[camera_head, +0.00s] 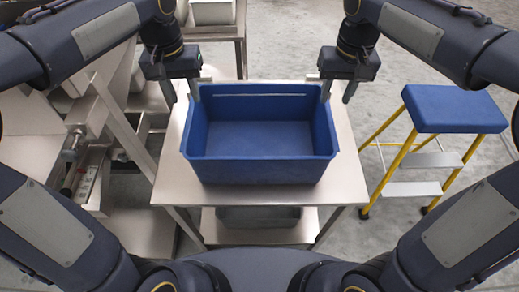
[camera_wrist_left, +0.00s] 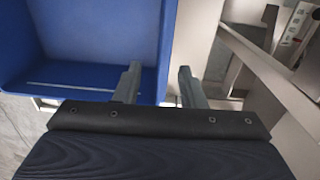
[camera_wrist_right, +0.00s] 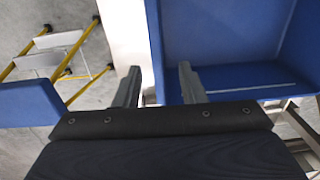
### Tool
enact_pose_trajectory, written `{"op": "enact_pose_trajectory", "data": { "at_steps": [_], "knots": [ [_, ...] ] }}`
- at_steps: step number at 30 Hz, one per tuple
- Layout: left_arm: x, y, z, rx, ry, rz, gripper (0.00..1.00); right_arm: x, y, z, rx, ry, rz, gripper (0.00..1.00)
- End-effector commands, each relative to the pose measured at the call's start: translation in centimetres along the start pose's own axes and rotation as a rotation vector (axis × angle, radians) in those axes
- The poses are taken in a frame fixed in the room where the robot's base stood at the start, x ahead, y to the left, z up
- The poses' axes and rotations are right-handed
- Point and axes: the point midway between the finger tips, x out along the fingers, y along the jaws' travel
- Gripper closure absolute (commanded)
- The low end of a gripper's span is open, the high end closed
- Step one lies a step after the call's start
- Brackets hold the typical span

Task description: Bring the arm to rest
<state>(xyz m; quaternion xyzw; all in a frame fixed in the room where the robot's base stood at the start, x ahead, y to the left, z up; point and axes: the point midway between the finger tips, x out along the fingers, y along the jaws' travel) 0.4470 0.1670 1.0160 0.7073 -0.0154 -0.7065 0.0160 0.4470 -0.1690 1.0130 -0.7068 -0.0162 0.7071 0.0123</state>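An empty blue crate (camera_head: 258,170) stands upright on a pale metal table (camera_head: 335,195). My left gripper (camera_head: 182,90) is open at the crate's far left corner. In the left wrist view its fingers (camera_wrist_left: 158,82) are apart, with the crate wall's edge (camera_wrist_left: 169,50) between them and a gap on each side. My right gripper (camera_head: 339,90) is open at the far right corner. In the right wrist view its fingers (camera_wrist_right: 158,80) likewise stand apart on either side of the wall (camera_wrist_right: 153,45). I cannot tell how far the fingertips reach below the rim.
A yellow step stool with a blue top (camera_head: 452,108) stands on the right. Metal weighing equipment (camera_head: 95,125) fills the left. A grey bin (camera_head: 258,216) sits on the shelf under the table. A pale container (camera_head: 212,12) stands behind. Open floor shows at the back right.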

Motion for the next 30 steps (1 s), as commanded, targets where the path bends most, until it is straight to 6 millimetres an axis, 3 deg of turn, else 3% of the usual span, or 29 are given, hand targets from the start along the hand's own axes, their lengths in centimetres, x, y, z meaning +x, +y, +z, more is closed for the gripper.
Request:
{"op": "enact_pose_trajectory", "data": {
  "at_steps": [12,16,23,30],
  "knots": [
    [-0.1,-0.1,0.1,-0.001,0.001,0.002,0.63,0.0,0.1,0.1,0.001,0.001,-0.002,0.63],
    [-0.7,-1.0,1.5,-0.007,0.023,0.028,0.63,-0.7,1.1,1.4,0.009,0.024,-0.036,0.63],
    [-2.1,-4.2,8.8,-0.035,0.151,0.155,0.63,-2.0,4.1,8.8,0.043,0.151,-0.184,0.63],
    [-0.6,-5.0,16.8,-0.088,0.331,0.27,0.63,-0.7,4.7,16.8,0.095,0.334,-0.293,0.63]
  ]
}}
